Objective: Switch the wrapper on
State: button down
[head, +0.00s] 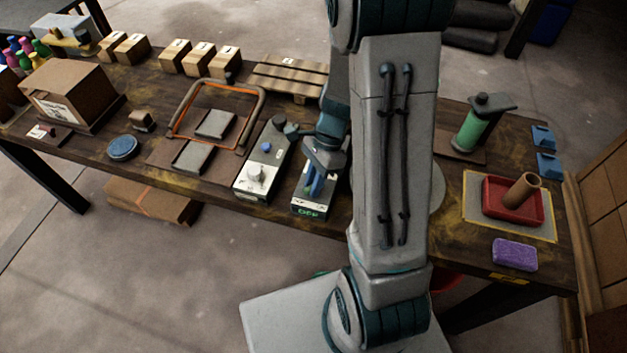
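A control box (307,209) with a dark front display, which seems to read "OFF" in green, stands at the table's front edge. My gripper (316,187) points down over this box, its blue fingers at or just above the box's top. I cannot tell whether they touch it, and the gripper hides most of the top and any switch there. Whether the fingers are apart or together is too small to tell. A device with a green roll (472,131) on a post stands at the right. I cannot tell which device is the wrapper.
A box with a round knob (256,176) stands close left of my gripper. An orange-lined frame (215,112) stands further left. A red tray (512,215) with a brown tube (522,190) and a purple sponge (515,254) are at the right. My arm hides the table's middle.

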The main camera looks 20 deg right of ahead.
dwell(0.3)
jog(key=n+g+h+p, duration=0.1)
jog(key=n, duration=0.3)
jog(key=shift+a+r+p, duration=0.1)
jog(key=shift+a+p, duration=0.05)
jog(key=shift+p, duration=0.15)
jog(key=n+g+h, duration=0.1)
jog(key=n+h, duration=0.1)
jog(key=n, duration=0.2)
jog(key=shift+a+n+p, duration=0.1)
jog(key=shift+n+p, duration=0.2)
jog(key=shift+p, duration=0.1)
jog(key=n+h, duration=0.2)
jog(key=n, duration=0.2)
jog(key=shift+a, duration=0.1)
jog(key=n+h, duration=0.1)
jog(key=n, duration=0.1)
jog(key=n+h, duration=0.1)
jog(key=n, duration=0.2)
jog(key=shift+t, duration=0.3)
jog(key=shift+n, duration=0.3)
jog(key=c, duration=1.3)
grip_release()
jog(key=shift+c, duration=0.2)
